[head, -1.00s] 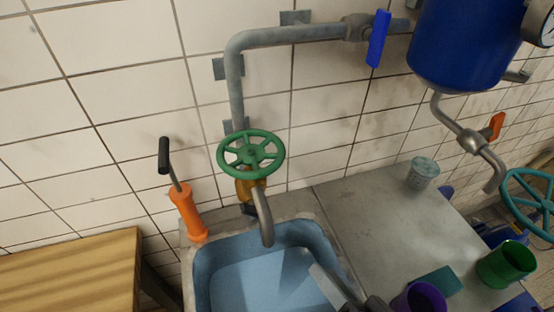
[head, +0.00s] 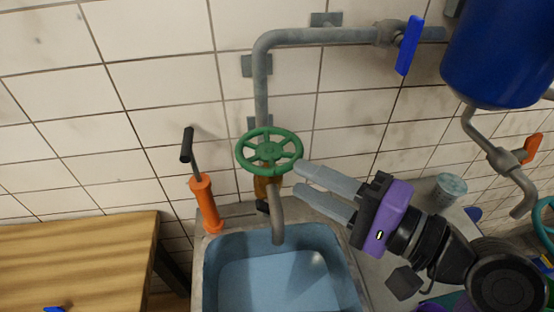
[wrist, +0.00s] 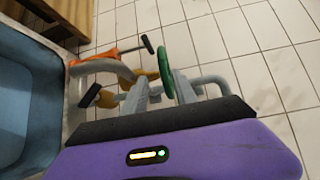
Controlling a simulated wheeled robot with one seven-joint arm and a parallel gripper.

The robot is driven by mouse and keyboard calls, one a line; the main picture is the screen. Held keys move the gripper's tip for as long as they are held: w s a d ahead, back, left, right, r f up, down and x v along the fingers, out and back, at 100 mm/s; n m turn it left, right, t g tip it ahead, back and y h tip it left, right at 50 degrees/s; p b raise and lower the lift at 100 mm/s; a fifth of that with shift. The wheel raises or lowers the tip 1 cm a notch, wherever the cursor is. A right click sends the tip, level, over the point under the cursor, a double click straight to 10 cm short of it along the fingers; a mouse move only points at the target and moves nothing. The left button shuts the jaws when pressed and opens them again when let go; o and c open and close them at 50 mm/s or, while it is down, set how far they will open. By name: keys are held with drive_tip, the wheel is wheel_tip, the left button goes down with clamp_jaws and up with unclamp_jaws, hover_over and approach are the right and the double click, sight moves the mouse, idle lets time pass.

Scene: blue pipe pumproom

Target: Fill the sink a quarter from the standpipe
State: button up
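The standpipe is a grey pipe (head: 262,85) on the tiled wall, with a green handwheel (head: 269,151) over a brass valve body and a curved grey spout (head: 277,215). The spout points down over the blue sink (head: 212,270). No stream shows at its mouth; I cannot tell whether the sink holds water. My gripper (head: 297,178) is open and empty, its two pale fingers apart, just right of the handwheel and valve body. In the wrist view the green handwheel (wrist: 166,58) shows edge-on beyond the fingertips. The sink (wrist: 30,60) is at the left there.
An orange hand pump (head: 205,203) with a black handle stands left of the spout. A wooden table (head: 80,250) is at the left. A blue lever (head: 409,45) is on the upper pipe. A blue tank (head: 500,50) hangs at the right, above a grey cup (head: 450,188).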

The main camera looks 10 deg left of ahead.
sight(277, 167)
drive_tip(key=shift+a+r, duration=0.3)
drive_tip(key=shift+r, duration=0.05)
drive_tip(key=p+x, duration=0.1)
drive_tip(key=x, duration=0.6)
drive_tip(key=shift+a+p, duration=0.3)
drive_tip(key=shift+c, duration=0.2)
clamp_jaws()
